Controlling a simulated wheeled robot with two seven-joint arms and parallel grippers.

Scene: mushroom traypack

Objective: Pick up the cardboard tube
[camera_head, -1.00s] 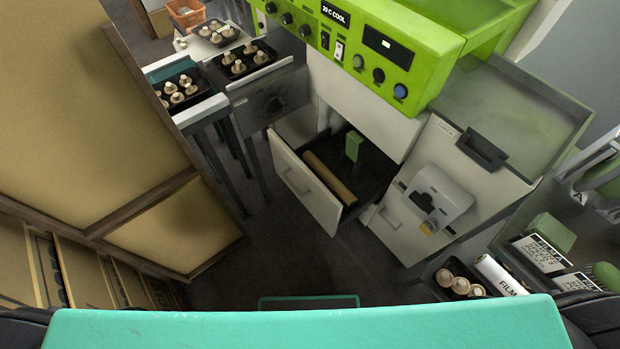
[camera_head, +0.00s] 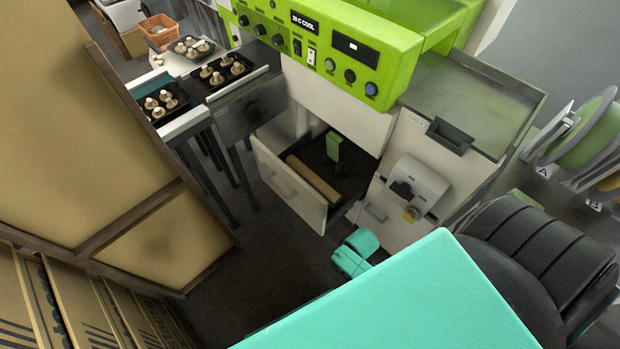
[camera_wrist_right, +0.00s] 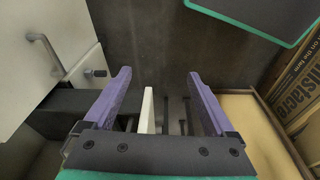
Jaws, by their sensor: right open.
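The cardboard tube (camera_head: 314,179) is a brown roll lying in the open drawer (camera_head: 290,185) under the green machine, along the drawer's front panel. A small green block (camera_head: 334,146) stands beside it in the drawer. My right gripper (camera_wrist_right: 157,78) shows in the right wrist view with its two purple fingers spread and nothing between them. Floor and a drawer front show beyond the fingers. The tube is not clearly visible in the wrist view. My left gripper is not in view.
The green machine (camera_head: 330,35) overhangs the drawer. A cabinet with a dispenser (camera_head: 418,187) stands right of it. Mushroom trays (camera_head: 222,72) sit at the upper left. A large tan panel (camera_head: 90,120) bounds the left. Dark floor lies in front of the drawer.

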